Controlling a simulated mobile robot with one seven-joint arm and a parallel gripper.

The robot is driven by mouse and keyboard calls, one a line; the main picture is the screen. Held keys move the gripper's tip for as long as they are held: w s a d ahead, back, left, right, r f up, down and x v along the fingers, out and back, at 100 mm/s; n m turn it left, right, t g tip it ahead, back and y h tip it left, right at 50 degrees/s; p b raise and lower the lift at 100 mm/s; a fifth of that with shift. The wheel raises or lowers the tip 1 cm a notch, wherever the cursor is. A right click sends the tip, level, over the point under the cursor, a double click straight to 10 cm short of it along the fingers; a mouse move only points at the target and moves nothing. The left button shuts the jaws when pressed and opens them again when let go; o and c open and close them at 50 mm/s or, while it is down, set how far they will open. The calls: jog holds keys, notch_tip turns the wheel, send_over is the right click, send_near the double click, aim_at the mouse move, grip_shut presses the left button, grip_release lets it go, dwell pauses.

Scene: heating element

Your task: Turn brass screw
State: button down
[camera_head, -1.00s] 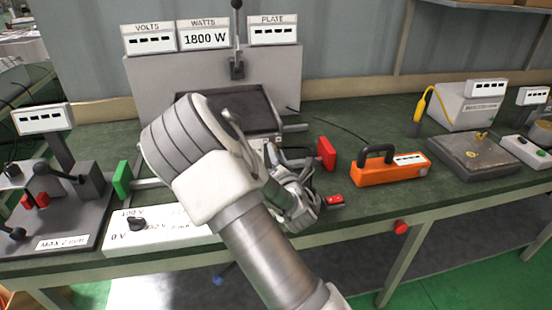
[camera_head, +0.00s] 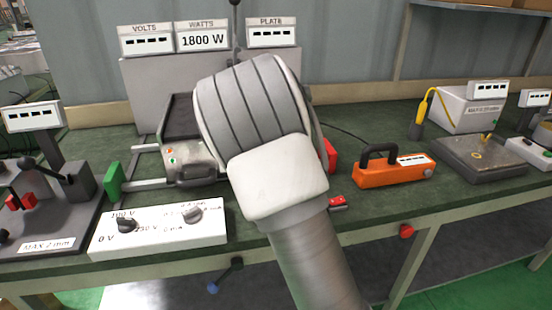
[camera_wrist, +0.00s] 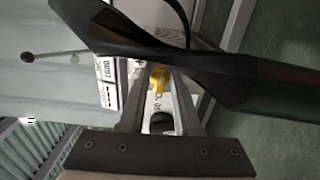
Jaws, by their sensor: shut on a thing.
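In the wrist view, a small yellow, brass-coloured piece (camera_wrist: 158,77), apparently the brass screw, sits between the tips of the two grey fingers of my gripper (camera_wrist: 158,85). The fingers look closed on it, though dark shapes cover part of the tips. A black knob-like part (camera_wrist: 161,123) shows between the fingers, nearer the dark gripper base. In the head view my forearm and wrist hide the gripper and the screw.
A white control panel (camera_head: 157,230) with dark knobs lies at the front left. A green block (camera_head: 113,181) stands behind it. An orange tool (camera_head: 394,173) and a grey plate (camera_head: 480,157) are to the right. The 1800 W display (camera_head: 203,41) stands behind my arm.

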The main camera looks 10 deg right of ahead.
dwell(0.3)
jog(key=c, duration=0.8)
grip_release()
jog(key=shift+c, duration=0.2)
jog(key=shift+s, duration=0.2)
